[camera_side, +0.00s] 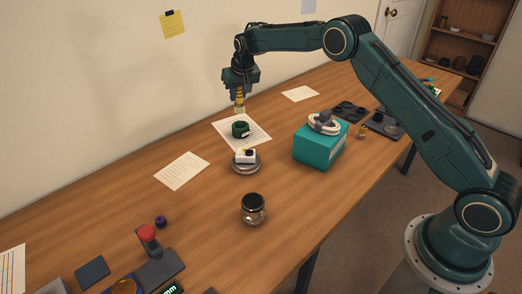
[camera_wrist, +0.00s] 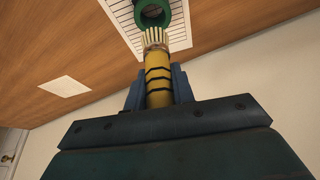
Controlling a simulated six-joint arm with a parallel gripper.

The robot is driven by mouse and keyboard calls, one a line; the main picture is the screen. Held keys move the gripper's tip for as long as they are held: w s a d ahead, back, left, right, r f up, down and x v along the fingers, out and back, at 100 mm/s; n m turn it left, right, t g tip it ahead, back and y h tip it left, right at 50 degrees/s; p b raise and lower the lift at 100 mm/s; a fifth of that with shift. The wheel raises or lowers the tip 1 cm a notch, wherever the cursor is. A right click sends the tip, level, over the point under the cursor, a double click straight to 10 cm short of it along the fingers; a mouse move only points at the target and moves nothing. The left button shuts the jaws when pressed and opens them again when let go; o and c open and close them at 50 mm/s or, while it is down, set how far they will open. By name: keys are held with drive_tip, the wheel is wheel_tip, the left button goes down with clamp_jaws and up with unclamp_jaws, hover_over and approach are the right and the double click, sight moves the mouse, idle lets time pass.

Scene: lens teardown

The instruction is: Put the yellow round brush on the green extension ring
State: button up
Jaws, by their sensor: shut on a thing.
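My gripper (camera_side: 238,91) is shut on the yellow round brush (camera_side: 240,101) and holds it upright with its bristles down, above the table. In the wrist view the brush (camera_wrist: 158,80) has a yellow handle with dark bands and pale bristles, and sits between the blue fingers of my gripper (camera_wrist: 158,88). The green extension ring (camera_side: 240,129) lies on a lined paper sheet just below the brush. In the wrist view the ring (camera_wrist: 154,12) shows just past the bristles, partly cut off by the top edge. A gap shows between bristles and ring in the side view.
A small white block on a grey round base (camera_side: 246,168) stands in front of the ring. A teal box (camera_side: 318,150) with a white coil on top is to the right. A glass jar (camera_side: 253,213) is nearer.

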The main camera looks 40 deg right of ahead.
sight(240, 103)
drive_tip(key=shift+f, duration=2.75)
drive_tip(key=shift+f, duration=0.1)
drive_tip(key=o, duration=1)
drive_tip(key=shift+s+a+r, duration=0.1)
drive_tip(key=shift+s+r, duration=0.1)
drive_tip(key=shift+r, duration=0.4)
drive_tip(key=v, duration=1.1)
drive_tip(key=shift+r, duration=0.1)
